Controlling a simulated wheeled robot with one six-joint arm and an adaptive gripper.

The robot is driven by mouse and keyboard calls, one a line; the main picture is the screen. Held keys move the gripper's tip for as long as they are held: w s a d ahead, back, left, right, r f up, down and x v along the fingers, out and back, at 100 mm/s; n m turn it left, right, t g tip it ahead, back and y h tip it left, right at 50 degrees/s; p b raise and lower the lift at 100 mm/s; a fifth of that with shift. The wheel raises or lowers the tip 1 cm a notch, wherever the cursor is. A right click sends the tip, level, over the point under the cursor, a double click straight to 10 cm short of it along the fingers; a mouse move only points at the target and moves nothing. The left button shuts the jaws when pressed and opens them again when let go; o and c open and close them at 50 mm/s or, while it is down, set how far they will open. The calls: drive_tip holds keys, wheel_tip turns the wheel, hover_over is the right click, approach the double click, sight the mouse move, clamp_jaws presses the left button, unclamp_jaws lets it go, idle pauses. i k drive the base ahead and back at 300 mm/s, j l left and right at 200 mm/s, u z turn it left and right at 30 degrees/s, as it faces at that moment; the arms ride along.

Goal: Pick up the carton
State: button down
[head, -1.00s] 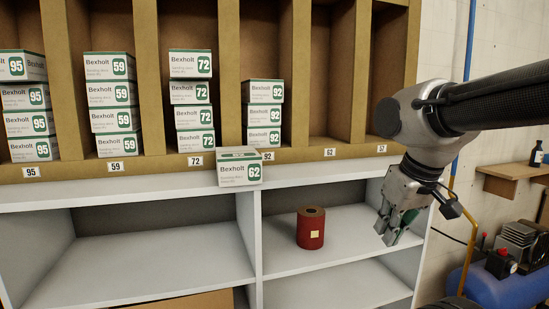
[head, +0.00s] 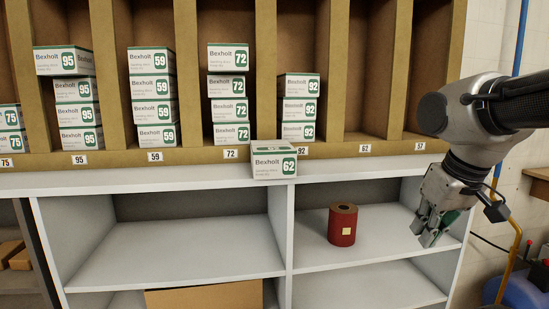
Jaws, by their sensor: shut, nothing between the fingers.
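The carton (head: 274,163), white with a green edge and marked Bexholt 62, sits on the grey counter top in front of the pigeonholes, below the label 92. My gripper (head: 428,238) hangs with its fingers pointing down at the right, in front of the shelf unit's right end. It is shut and empty. It is to the right of the carton and lower in the picture, well apart from it. The carton's front and top show clearly.
Pigeonholes hold stacks of similar cartons marked 75, 95, 59, 72 and 92 (head: 300,108). The compartments labelled 62 (head: 366,80) and 57 look empty. A red roll (head: 342,225) stands on the shelf below. The counter (head: 350,170) right of the carton is clear.

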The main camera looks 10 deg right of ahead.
sight(271, 159)
drive_tip(key=k+j, duration=0.1)
drive_tip(key=j, duration=0.3)
drive_tip(key=k+j, duration=0.1)
drive_tip(key=j, duration=0.25)
drive_tip(key=k+j, duration=0.15)
drive_tip(key=j, duration=0.25)
drive_tip(key=k+j, duration=0.1)
drive_tip(key=j, duration=0.25)
drive_tip(key=k+j, duration=0.1)
drive_tip(key=j, duration=0.3)
drive_tip(key=z, duration=0.05)
